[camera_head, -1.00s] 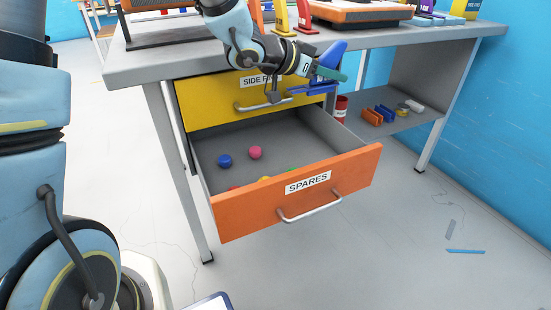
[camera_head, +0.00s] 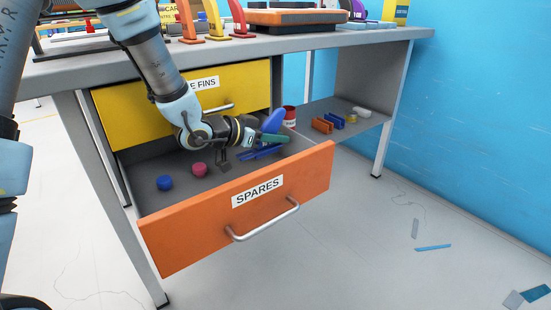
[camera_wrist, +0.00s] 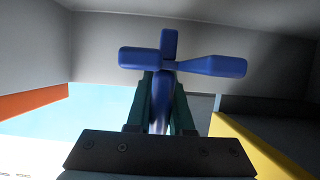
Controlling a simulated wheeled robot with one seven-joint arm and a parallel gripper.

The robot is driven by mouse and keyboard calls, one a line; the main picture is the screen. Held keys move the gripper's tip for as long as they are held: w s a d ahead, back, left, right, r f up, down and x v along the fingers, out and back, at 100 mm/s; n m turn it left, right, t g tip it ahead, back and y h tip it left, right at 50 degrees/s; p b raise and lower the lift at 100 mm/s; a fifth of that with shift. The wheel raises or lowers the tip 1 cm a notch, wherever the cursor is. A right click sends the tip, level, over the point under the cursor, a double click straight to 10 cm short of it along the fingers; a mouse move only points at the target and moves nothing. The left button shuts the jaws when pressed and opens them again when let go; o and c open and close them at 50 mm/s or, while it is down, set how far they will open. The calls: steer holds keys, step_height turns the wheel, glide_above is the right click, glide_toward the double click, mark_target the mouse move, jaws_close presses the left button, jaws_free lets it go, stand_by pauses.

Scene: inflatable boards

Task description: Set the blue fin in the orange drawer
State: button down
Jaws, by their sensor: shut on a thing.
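The orange drawer (camera_head: 300,172), labelled SPARES, is pulled open below the shut yellow drawer. My gripper (camera_head: 276,140) is at the right side of the open drawer, low over its inside. It is shut on the blue fin (camera_head: 272,122). In the wrist view the blue fin (camera_wrist: 206,66) shows as a cross-like shape above the green fingers (camera_wrist: 162,105), with its stem between them. In the head view the arm hides part of the drawer's inside, and I cannot tell whether the fin touches the drawer.
A blue ball (camera_head: 165,183) and a pink one (camera_head: 199,170) lie in the drawer. The yellow drawer (camera_head: 130,112) is right above. A red can (camera_head: 290,116) and several small parts stand on the shelf at right. Fins stand on the bench top.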

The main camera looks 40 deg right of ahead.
mark_target(275, 151)
steer(key=shift+f+b, duration=0.65)
steer(key=shift+f, duration=1.5)
steer(key=shift+f, duration=0.15)
steer(key=c, duration=0.8)
jaws_free()
steer(key=shift+a+r, duration=0.25)
steer(key=shift+r, duration=0.05)
steer(key=p+v, duration=0.2)
steer(key=v, duration=0.9)
steer(key=shift+a+p, duration=0.25)
steer(key=shift+p, duration=0.05)
